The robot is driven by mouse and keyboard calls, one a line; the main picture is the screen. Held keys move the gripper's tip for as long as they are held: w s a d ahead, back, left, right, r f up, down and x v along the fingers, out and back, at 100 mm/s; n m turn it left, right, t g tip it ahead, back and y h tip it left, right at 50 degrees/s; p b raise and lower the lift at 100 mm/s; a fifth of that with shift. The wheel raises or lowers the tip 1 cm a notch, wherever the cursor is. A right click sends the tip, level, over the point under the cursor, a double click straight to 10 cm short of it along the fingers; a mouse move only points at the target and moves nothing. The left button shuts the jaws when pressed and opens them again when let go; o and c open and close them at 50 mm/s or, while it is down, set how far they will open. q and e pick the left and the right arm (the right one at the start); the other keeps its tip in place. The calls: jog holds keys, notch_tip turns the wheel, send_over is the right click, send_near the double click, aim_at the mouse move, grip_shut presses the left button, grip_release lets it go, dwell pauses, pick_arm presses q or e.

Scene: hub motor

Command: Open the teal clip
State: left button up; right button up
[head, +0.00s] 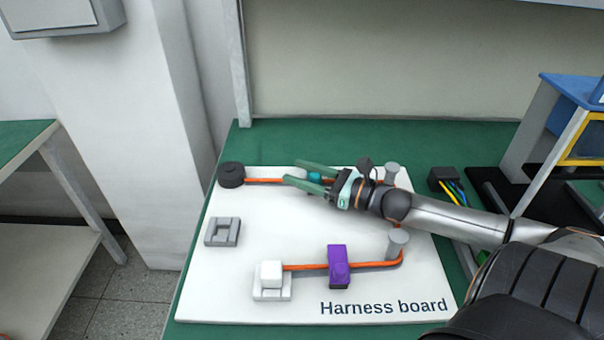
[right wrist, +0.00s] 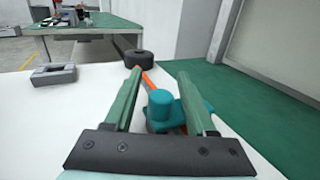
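The teal clip (head: 315,177) sits on the orange cable near the top of the white harness board (head: 225,290). In the right wrist view the teal clip (right wrist: 161,108) has a round knob on top and a flat part to its right. My right gripper (head: 290,172) is open, its two green fingers reaching left on either side of the clip. In the right wrist view the fingers (right wrist: 162,92) stand apart with the knob between them; I cannot tell whether either touches it. Part of the clip is hidden by the gripper. My left gripper is not in view.
The orange cable (head: 262,181) runs from a black round part (head: 231,175) past grey posts (head: 398,240) to a white connector (head: 271,273). A purple clip (head: 339,266) holds its lower run. An empty grey holder (head: 222,232) is at left. A black box with coloured wires (head: 443,179) lies right.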

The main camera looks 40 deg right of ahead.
grip_shut()
dwell(1.2)
